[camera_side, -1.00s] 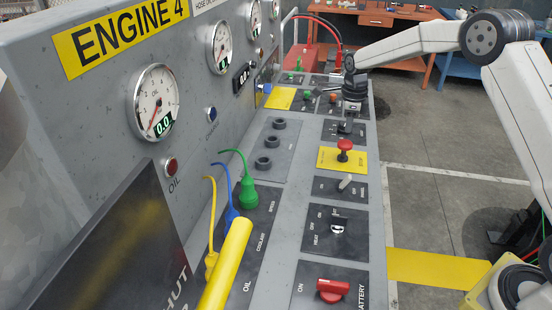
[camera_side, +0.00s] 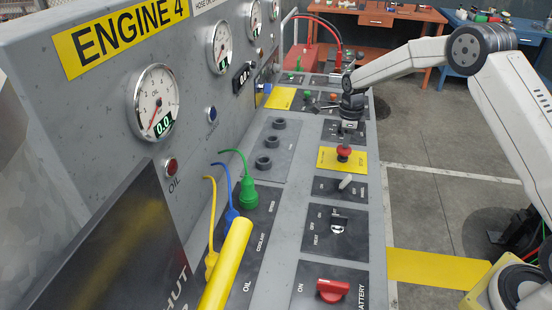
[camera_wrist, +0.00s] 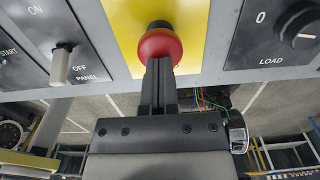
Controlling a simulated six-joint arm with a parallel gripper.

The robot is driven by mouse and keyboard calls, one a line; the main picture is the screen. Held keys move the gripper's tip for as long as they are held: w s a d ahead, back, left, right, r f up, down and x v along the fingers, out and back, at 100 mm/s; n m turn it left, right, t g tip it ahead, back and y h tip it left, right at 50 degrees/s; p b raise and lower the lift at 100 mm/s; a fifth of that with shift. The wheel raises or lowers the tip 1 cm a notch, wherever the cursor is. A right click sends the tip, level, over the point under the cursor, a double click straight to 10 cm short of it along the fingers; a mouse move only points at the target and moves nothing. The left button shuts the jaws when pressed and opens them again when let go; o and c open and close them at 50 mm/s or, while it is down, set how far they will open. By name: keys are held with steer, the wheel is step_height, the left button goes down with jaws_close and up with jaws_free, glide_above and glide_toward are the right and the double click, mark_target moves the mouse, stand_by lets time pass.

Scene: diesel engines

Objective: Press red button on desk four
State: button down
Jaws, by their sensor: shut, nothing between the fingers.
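The red mushroom button (camera_side: 344,152) stands on a yellow plate (camera_side: 328,162) on the Engine 4 desk. My gripper (camera_side: 347,141) is shut and empty, pointing down right over the button. In the wrist view the fingertips of my gripper (camera_wrist: 159,62) overlap the near edge of the red button (camera_wrist: 161,44). I cannot tell for certain whether they touch it. The button's stem top shows dark above the red cap in the wrist view.
A panel toggle (camera_side: 345,182) stands in front of the button, with a red battery knob (camera_side: 332,290) nearer the camera. A load knob (camera_wrist: 300,22) is beside the button's plate.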

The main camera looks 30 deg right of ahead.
mark_target(345, 151)
steer(key=shift+s+f, duration=0.1)
steer(key=shift+f, duration=0.35)
step_height(345, 151, up, 15)
steer(key=shift+f, duration=0.2)
stand_by(0.5)
stand_by(0.4)
steer(key=s+a+f+n+t, duration=0.1)
steer(key=s+a+f+n, duration=0.1)
steer(key=s+n, duration=0.6)
steer(key=s+a+f+n, duration=0.3)
steer(key=s+a+n, duration=0.2)
steer(key=s+n, duration=0.4)
steer(key=s+a+f+n+t, duration=0.1)
steer(key=s+a+f+n, duration=0.2)
steer(key=s+n, duration=0.6)
steer(key=shift+s+a+n+t, duration=0.2)
steer(key=shift+a+n+t, duration=0.15)
steer(key=shift+n, duration=0.15)
